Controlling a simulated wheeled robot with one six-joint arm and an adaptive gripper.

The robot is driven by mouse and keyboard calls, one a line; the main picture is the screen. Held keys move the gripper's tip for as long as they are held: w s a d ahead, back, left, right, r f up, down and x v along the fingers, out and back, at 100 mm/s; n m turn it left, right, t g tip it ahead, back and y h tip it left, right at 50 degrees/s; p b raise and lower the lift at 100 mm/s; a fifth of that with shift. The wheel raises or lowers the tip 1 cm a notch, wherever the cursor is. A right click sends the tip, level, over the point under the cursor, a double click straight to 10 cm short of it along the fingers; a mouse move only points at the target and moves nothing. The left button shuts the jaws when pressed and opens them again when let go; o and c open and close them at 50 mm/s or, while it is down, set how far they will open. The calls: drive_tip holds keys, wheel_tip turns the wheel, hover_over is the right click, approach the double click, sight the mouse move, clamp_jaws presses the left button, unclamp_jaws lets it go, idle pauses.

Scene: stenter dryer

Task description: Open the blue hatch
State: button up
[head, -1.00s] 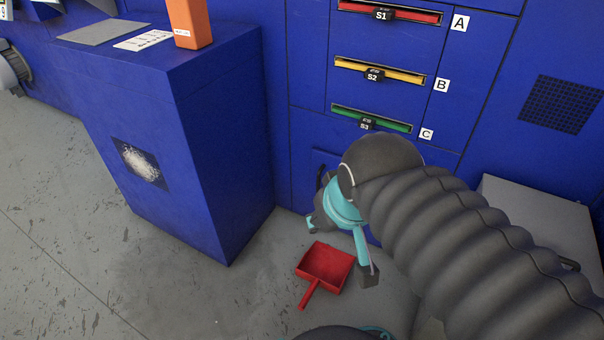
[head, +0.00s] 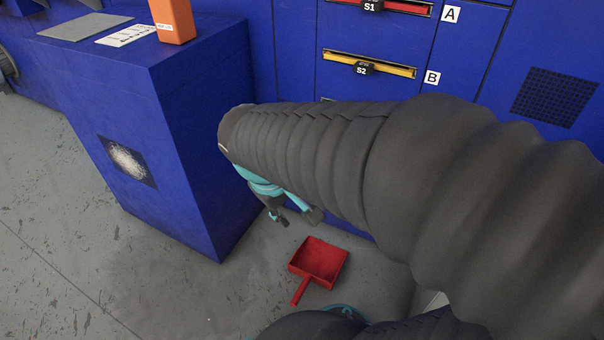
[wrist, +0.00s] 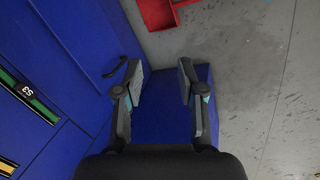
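The blue hatch (wrist: 80,40) shows in the wrist view as a flat panel low on the blue machine front, left of my gripper. It looks shut. Its black handle (wrist: 115,68) is a small curved bar near the panel's edge, just beside my left fingertip in the picture. I cannot tell whether they touch. My gripper (wrist: 162,78) is open, with nothing between its fingers. In the head view my gripper (head: 298,217) hangs low in front of the machine, and my arm hides the hatch and its handle.
A red dustpan (head: 318,264) lies on the floor near my gripper. A blue cabinet (head: 180,150) with an orange box (head: 174,20) on top stands close at left. Slots S1 (head: 400,7) and S2 (head: 395,70) are above my arm. Open floor lies at left.

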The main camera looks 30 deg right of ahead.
drive_tip(key=w+d+f+n+g+h, duration=0.3)
drive_tip(key=w+d+f+n+h, duration=0.6)
drive_tip(key=w+d+f+h, duration=0.15)
drive_tip(key=w+f+n+t+h, duration=0.3)
drive_tip(key=w+f+n+t, duration=0.5)
drive_tip(key=w+f+n, duration=0.5)
drive_tip(key=d, duration=0.3)
drive_tip(key=w+d+f+m, duration=0.1)
drive_tip(key=d, duration=0.3)
drive_tip(key=w+d+m, duration=0.1)
drive_tip(key=d, duration=0.3)
drive_tip(key=shift+d+f, duration=0.15)
drive_tip(key=shift+f, duration=0.2)
clamp_jaws()
